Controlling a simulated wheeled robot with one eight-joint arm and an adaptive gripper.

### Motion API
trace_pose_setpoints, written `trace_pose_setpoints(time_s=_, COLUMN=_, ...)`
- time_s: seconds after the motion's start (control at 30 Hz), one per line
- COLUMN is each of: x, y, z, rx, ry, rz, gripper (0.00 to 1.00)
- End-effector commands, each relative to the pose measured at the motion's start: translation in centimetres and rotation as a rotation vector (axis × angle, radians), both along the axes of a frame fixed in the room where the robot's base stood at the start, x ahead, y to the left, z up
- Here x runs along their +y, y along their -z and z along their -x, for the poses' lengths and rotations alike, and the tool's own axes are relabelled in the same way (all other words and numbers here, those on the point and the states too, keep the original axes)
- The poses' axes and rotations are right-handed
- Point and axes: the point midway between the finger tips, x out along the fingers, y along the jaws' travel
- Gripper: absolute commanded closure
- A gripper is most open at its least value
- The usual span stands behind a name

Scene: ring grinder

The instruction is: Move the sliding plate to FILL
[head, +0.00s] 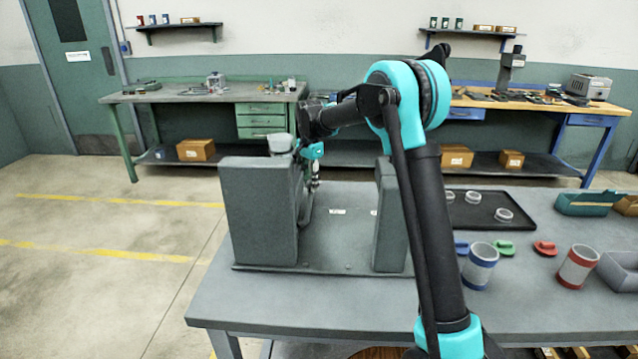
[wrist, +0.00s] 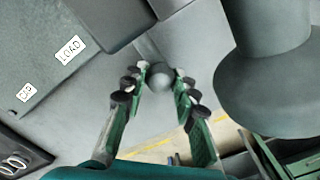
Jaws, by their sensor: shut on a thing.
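The grey ring grinder (head: 258,212) stands on the near table with two upright blocks. In the wrist view, a round grey knob (wrist: 159,77) sits between the fingertips of my gripper (wrist: 158,82), which is shut on it. In the head view, my gripper (head: 313,172) is at the inner side of the left block, partly hidden by it and my arm. White labels LOAD (wrist: 70,50) and CAP (wrist: 27,93) lie on the grey deck in the wrist view. No FILL label is readable. I cannot clearly make out the sliding plate's outline.
A large grey rounded part (wrist: 268,90) is close to the right of my fingers. A dark tray (head: 480,212) with several rings, a blue-banded cup (head: 480,266) and a red-banded cup (head: 576,267) stand right of my arm. The table's front left is clear.

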Motion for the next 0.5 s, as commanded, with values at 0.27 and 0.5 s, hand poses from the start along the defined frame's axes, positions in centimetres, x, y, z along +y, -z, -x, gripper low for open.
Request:
trace_pose_setpoints(time_s=0.27, x=0.47, y=-0.08, z=-0.06, rx=-0.004, ry=-0.003, rz=-0.009, gripper=0.65)
trace_pose_setpoints(time_s=0.5, x=0.32, y=-0.05, z=-0.03, rx=-0.003, ry=-0.002, rz=-0.006, gripper=0.50)
